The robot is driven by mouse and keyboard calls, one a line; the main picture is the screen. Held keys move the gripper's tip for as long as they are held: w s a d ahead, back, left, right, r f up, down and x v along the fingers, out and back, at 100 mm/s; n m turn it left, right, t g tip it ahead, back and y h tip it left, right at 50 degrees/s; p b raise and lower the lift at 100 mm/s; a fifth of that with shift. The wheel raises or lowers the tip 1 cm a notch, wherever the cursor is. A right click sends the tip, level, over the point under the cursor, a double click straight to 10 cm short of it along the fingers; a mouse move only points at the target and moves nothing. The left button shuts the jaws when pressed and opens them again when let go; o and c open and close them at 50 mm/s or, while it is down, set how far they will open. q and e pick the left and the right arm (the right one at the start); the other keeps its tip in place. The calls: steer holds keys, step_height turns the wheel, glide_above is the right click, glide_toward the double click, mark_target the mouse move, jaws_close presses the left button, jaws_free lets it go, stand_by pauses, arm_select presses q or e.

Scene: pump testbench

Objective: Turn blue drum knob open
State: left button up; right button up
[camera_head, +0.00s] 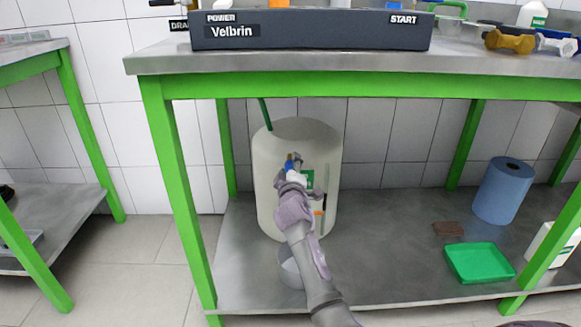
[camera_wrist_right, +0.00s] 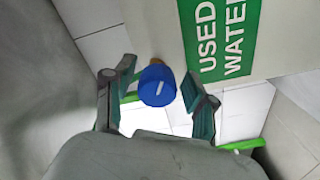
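The pale drum (camera_head: 299,140) stands on the lower shelf under the bench. Its blue knob (camera_head: 289,161) shows just beyond my right gripper (camera_head: 292,172) in the head view. In the right wrist view the blue knob (camera_wrist_right: 157,86) has a white mark on its face and sits on a brass-coloured stem. My right gripper (camera_wrist_right: 152,95) is open, with one finger on each side of the knob. I cannot tell whether either finger touches it. A green label reading "USED WATER" (camera_wrist_right: 222,40) is on the drum beside the knob. My left gripper is not in view.
The green-framed bench (camera_head: 350,88) stands over the drum, with the Velbrin box (camera_head: 310,38) on top. A grey container (camera_head: 290,272) sits below my right arm. A green tray (camera_head: 479,263), a brown block (camera_head: 447,229) and a blue roll (camera_head: 503,190) are at right on the shelf.

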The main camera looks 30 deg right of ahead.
steer(key=v, duration=1.2)
stand_by(0.5)
